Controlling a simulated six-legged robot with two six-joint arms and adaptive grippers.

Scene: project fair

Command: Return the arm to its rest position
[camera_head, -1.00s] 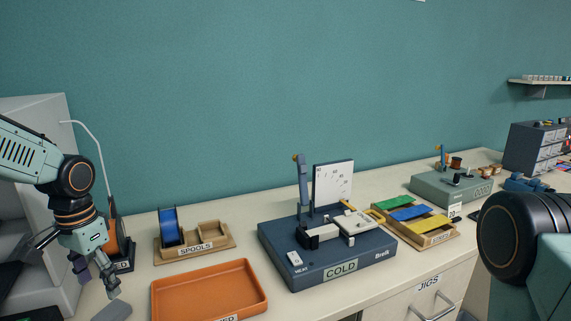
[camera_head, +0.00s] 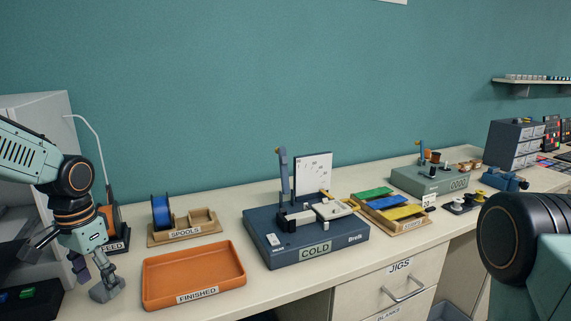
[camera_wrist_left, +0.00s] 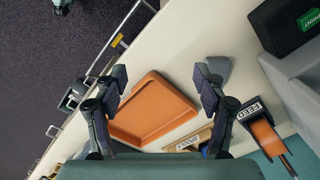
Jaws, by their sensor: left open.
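My left gripper (camera_head: 94,272) hangs at the left of the head view, above the bench beside the orange FINISHED tray (camera_head: 195,273). In the left wrist view its two fingers (camera_wrist_left: 160,82) are spread wide with nothing between them but the tray further below. A grey rounded object (camera_head: 106,290) lies on the bench under the gripper; whether they touch is unclear. The tray looks empty. My right arm shows only as a large dark joint at the right edge of the head view; its gripper is outside the picture.
A SPOOLS holder (camera_head: 187,234) with a blue spool stands behind the tray. The dark blue COLD machine (camera_head: 306,243) is to its right, then a colored-strip tray (camera_head: 390,209). An orange FEED unit (camera_head: 112,225) stands behind the gripper. Open bench (camera_head: 290,283) lies in front of COLD.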

